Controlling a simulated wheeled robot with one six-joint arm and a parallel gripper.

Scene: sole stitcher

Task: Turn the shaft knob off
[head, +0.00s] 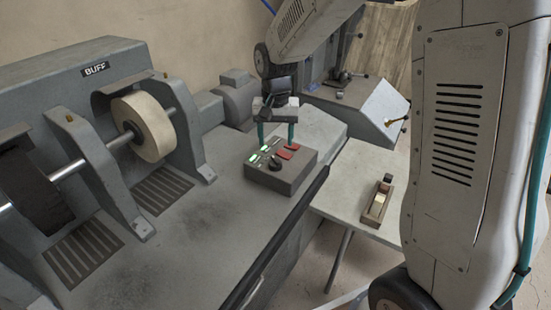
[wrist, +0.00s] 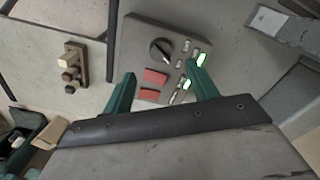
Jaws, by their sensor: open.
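The shaft knob (head: 275,163) is a round black knob on top of a grey-brown control box (head: 287,182) on the grey machine bench. In the wrist view the knob (wrist: 160,50) has a light pointer line, set at a slant. Beside it are two red buttons (wrist: 155,76) and small lit green indicators (wrist: 201,59). My gripper (head: 277,136) is open and empty, its green fingers pointing down above the far side of the box. In the wrist view my gripper's fingertips (wrist: 160,72) are apart, over the red-button end, with the knob beyond them. Contact with the box cannot be told.
The buffing machine with a pale wheel (head: 142,130) stands left of the box. A grey machine (head: 370,105) stands behind. The bench between buffer and box is clear.

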